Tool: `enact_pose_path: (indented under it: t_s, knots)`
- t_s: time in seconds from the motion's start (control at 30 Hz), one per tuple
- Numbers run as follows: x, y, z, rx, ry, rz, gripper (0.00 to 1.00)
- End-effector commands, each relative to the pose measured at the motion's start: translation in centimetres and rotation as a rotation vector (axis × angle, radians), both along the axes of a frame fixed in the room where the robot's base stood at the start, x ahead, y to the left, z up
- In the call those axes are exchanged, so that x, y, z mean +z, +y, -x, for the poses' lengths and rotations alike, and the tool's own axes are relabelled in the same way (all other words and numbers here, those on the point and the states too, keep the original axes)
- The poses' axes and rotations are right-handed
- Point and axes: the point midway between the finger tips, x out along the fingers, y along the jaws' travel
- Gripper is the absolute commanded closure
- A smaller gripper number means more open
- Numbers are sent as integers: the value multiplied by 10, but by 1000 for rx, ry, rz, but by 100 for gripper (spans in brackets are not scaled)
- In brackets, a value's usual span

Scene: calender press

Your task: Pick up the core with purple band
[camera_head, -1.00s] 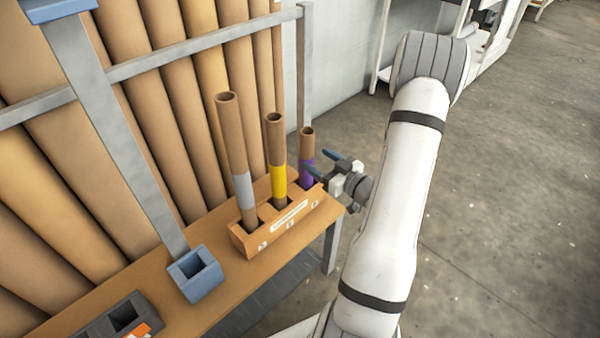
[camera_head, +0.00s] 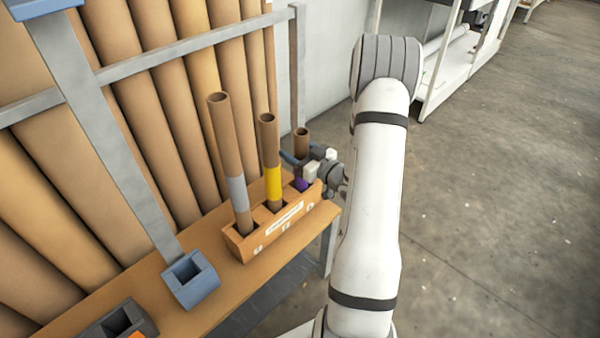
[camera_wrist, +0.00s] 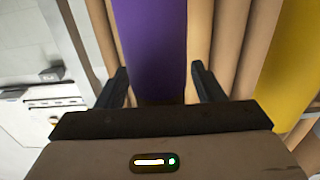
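The core with the purple band (camera_head: 302,140) is a short brown tube standing in the right slot of the wooden holder (camera_head: 262,240). Its top shows above my gripper, and a bit of the purple band shows below it. My gripper (camera_head: 303,157) is at the core from the right. The fingers are open, with gaps on both sides of the core.
A taller core with a yellow band (camera_head: 269,150) stands close left of the purple one. A core with a grey band (camera_head: 222,135) is further left. A blue socket (camera_head: 190,282) sits on the wooden table (camera_head: 165,318). Large brown rolls (camera_head: 150,140) lean behind a grey rail.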

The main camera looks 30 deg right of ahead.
Motion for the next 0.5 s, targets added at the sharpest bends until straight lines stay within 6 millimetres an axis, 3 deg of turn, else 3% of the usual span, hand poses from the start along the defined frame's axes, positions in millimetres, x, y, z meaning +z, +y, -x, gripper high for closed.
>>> enact_pose_path:
  t_s: [0.5]
  knots:
    - [0, 1, 0, 1, 0, 0, 81]
